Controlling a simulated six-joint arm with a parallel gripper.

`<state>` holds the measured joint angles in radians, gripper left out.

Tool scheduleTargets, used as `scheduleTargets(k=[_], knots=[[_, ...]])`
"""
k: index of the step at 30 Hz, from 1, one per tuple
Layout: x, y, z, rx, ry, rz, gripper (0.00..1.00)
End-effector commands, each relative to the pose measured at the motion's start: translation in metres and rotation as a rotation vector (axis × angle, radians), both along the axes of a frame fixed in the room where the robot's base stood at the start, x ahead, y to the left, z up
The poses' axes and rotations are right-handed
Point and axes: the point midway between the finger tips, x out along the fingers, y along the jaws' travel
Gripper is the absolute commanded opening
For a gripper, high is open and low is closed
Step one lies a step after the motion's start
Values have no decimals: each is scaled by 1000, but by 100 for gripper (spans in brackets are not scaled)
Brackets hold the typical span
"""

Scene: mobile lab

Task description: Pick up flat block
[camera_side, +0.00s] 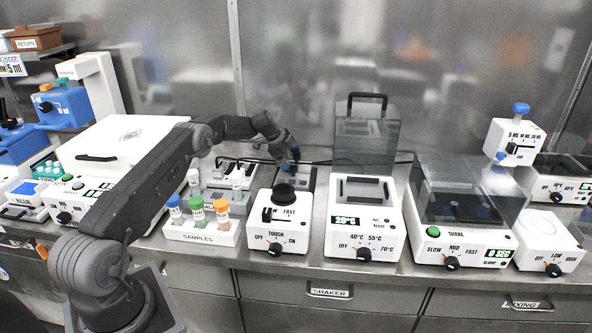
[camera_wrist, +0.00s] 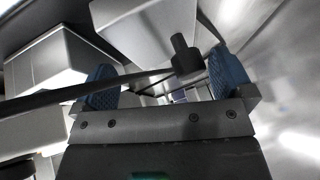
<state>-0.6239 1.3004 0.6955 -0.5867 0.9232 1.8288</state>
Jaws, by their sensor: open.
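My gripper (camera_side: 291,157) is at the back of the bench, above a dark tray (camera_side: 308,180) behind the touch mixer. In the wrist view its two blue fingers stand well apart, with my gripper (camera_wrist: 163,70) open and nothing clearly held. A dark bar with a stubby knob-like end (camera_wrist: 186,58) crosses the view between the fingers; I cannot tell what it is. I cannot single out the flat block with certainty. Small dark shapes lie in the tray under my gripper, partly hidden by it and the mixer.
The touch mixer (camera_side: 274,222) stands in front of the tray. The heater (camera_side: 362,228) is to its right, with a clear lid (camera_side: 366,145) upright behind. A sample rack (camera_side: 203,233) with capped tubes is at the left. The shaker (camera_side: 455,225) is farther right. The metal wall is close behind.

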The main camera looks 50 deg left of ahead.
Motion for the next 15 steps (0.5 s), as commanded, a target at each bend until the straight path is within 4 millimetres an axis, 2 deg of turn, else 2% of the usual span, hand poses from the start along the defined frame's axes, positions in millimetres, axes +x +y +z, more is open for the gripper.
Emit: scheduleTargets(k=[1, 6, 15], knots=[[4, -4, -11, -3, 4, -4, 100], [12, -6, -22, -3, 2, -2, 100], [15, -8, -29, -2, 3, -2, 100]])
